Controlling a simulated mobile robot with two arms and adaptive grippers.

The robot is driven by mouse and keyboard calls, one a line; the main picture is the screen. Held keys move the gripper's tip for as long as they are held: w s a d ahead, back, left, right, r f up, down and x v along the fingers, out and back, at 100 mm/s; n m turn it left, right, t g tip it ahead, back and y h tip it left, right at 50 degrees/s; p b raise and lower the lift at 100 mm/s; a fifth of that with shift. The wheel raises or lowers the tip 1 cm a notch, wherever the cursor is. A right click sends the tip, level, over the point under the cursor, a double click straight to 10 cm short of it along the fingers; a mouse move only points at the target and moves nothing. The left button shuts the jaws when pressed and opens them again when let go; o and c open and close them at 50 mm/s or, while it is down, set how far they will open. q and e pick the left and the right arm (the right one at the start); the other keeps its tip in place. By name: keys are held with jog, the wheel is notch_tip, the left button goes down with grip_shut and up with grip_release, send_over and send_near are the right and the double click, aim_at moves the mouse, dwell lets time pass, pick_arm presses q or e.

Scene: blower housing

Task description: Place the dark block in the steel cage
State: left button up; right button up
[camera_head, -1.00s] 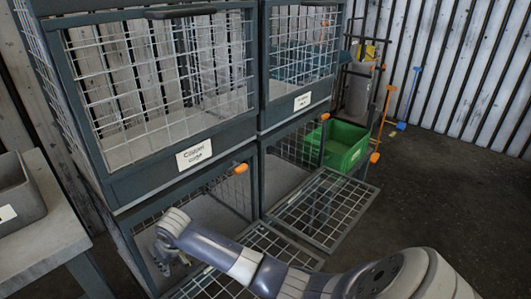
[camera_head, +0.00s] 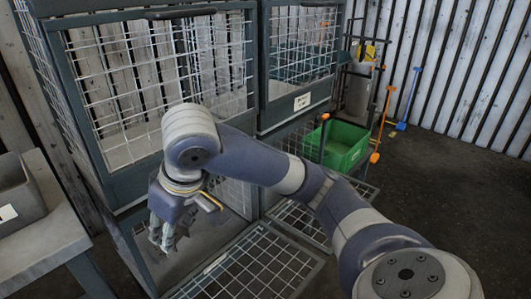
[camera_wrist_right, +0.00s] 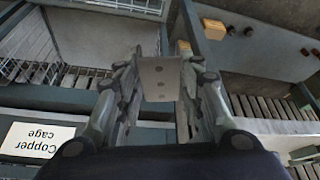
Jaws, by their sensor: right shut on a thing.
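My right gripper (camera_wrist_right: 158,85) is shut on a grey-brown block (camera_wrist_right: 158,78) with several dark dots on its face. In the head view my right gripper (camera_head: 163,235) points down at the opening of the lower left cage (camera_head: 125,250); the block cannot be made out there. A sign reading "Copper cage" (camera_wrist_right: 32,139) shows in the wrist view. No cage in view has a label that I can read as steel; the upper right cage's label (camera_head: 302,101) is too small. My left gripper is not in view.
The lower left cage's mesh door (camera_head: 265,265) lies folded down. A grey table (camera_head: 40,230) with a bin (camera_head: 18,195) is at the left.

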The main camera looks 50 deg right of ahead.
jog(key=v, duration=0.3)
jog(key=shift+a, duration=0.25)
jog(key=shift+s+f, duration=0.1)
